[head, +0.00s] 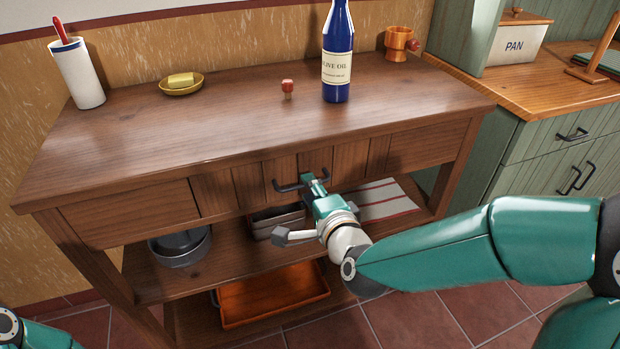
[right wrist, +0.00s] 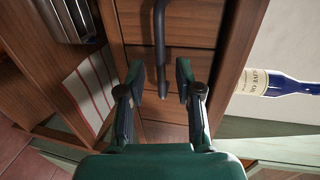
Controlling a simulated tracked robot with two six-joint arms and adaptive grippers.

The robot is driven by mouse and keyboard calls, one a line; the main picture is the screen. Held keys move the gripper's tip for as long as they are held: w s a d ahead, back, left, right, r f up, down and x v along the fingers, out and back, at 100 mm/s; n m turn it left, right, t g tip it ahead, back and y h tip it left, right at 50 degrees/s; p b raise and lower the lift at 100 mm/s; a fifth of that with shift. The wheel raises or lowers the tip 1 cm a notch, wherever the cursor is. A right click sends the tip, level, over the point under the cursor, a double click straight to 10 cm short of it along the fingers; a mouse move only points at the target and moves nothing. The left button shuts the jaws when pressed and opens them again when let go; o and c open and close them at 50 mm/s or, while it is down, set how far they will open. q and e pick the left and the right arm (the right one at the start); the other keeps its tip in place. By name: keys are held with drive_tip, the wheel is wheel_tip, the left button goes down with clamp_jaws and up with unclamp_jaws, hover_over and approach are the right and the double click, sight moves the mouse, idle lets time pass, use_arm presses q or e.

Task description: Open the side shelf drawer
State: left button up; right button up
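The wooden side shelf (head: 190,110) has a drawer front (head: 250,187) below its top, flush with the frame. A dark bar handle (head: 288,187) is on the drawer front; it also shows in the right wrist view (right wrist: 160,45). My right gripper (head: 315,183) is at the right part of the handle. In the right wrist view my right gripper (right wrist: 161,85) has its fingers apart, one on each side of the handle's near end, with gaps visible. I cannot tell how deep the handle sits between them. My left gripper is out of view.
Green cabinets (head: 560,150) stand right.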

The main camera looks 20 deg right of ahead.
drive_tip(key=shift+x, duration=1.45)
drive_tip(key=shift+c, duration=0.2)
clamp_jaws()
